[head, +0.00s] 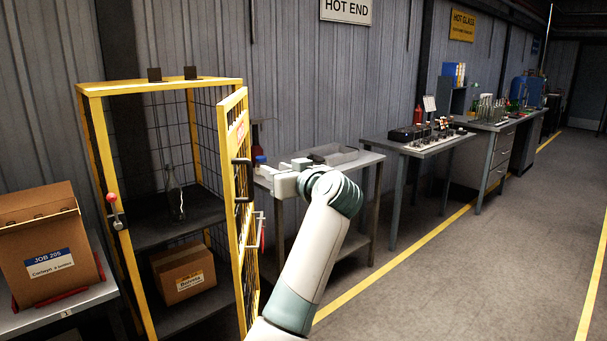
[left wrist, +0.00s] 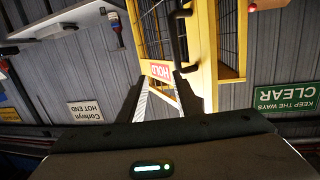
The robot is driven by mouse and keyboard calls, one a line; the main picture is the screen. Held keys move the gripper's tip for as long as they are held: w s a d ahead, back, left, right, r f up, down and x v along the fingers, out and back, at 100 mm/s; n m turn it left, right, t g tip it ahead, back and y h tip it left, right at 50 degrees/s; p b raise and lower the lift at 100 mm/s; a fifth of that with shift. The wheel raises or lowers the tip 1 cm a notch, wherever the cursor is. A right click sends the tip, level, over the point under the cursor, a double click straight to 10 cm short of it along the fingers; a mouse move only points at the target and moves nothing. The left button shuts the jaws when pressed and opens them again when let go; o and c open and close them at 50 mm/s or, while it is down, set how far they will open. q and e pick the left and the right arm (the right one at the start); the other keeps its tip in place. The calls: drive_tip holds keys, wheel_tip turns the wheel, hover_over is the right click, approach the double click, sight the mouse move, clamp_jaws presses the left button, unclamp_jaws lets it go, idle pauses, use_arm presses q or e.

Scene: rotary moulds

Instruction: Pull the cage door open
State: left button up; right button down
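The yellow-framed cage (head: 160,86) stands at the left in the head view, its front open to view. Its mesh door (head: 226,225) stands swung out at the cage's right side, seen nearly edge-on. A black bar handle (head: 240,182) is on the door; in the left wrist view the handle (left wrist: 177,38) runs above the fingertips. My left gripper (head: 270,177) is just right of the door and handle. In the left wrist view its two fingers (left wrist: 160,84) are apart, with the door's red HOLD sign seen between them. I see no grip on the handle. My right gripper is out of view.
Inside the cage are a clear bottle (head: 175,194) and a cardboard box (head: 184,272) on shelves. A red-knobbed latch (head: 114,208) is on the left post. A carton (head: 48,245) sits on a table at left. Benches line the wall; the floor (head: 430,285) at right is clear.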

use_arm(q)
drive_tip(key=s+d+p, duration=0.2)
drive_tip(key=d, duration=0.4)
drive_tip(key=shift+s+d+f, duration=0.2)
drive_tip(key=shift+d+f, duration=0.15)
idle(0.5)
